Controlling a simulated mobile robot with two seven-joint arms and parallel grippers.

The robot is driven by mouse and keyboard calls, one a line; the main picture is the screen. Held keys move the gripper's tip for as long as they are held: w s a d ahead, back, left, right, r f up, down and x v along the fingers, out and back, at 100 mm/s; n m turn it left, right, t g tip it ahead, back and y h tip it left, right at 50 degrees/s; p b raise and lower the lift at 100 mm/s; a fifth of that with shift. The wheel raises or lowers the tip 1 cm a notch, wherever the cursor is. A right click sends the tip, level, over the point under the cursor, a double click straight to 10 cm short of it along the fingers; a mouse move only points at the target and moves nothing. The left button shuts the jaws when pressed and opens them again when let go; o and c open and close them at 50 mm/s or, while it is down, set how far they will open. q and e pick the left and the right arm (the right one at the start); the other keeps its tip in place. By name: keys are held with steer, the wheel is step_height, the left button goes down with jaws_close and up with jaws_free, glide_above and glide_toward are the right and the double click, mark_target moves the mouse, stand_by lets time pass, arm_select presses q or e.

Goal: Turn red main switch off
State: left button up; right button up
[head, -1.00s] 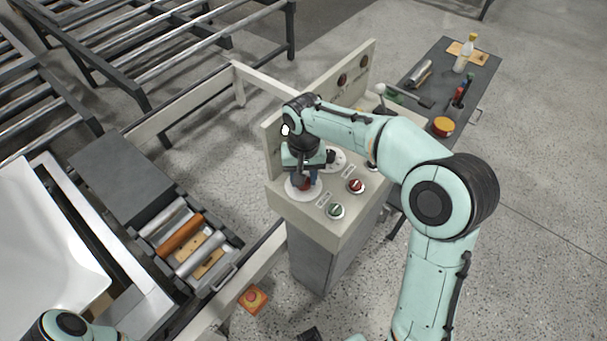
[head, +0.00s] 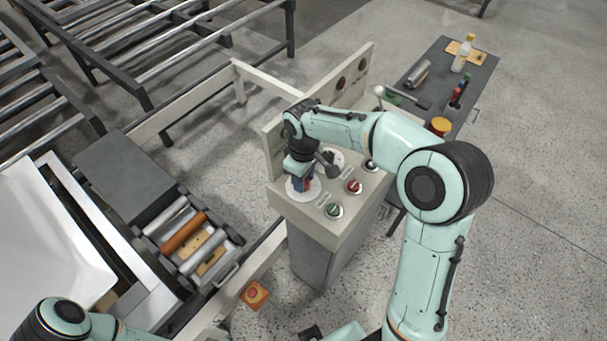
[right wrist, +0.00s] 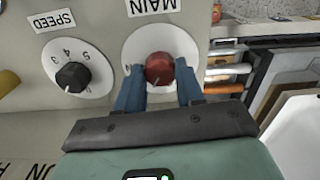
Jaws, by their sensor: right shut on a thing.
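The red main switch (right wrist: 159,68) is a round red knob on a white dial (right wrist: 135,48) under a "MAIN" label in the right wrist view. My right gripper (right wrist: 160,75) has its blue fingers on either side of the knob and is shut on it. In the head view my right gripper (head: 302,184) reaches down onto the near left corner of the control panel (head: 315,226) and mostly hides the switch. My left arm shows at the bottom left of the head view, but its gripper is not in view.
A black speed knob (right wrist: 73,77) sits beside the switch. A red button (head: 353,187) and a green button (head: 333,210) are on the panel. An orange emergency-stop box (head: 254,294) is below. A tool table (head: 440,75) stands behind at right.

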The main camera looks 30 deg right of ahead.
arm_select(q)
steer(key=shift+w+r+p, duration=0.7)
steer(key=shift+w+r, duration=0.1)
steer(key=shift+r, duration=0.25)
arm_select(e)
steer(key=n, duration=0.6)
steer(key=shift+n, duration=0.3)
steer(key=o, duration=1)
steer(key=shift+o, duration=0.2)
steer(key=shift+r, duration=0.1)
arm_select(q)
steer(key=shift+w+r+p, duration=0.8)
steer(key=shift+w+r, duration=0.25)
steer(key=shift+r, duration=0.05)
arm_select(e)
step_height(320, 180, up, 13)
arm_select(q)
steer(key=shift+s, duration=0.1)
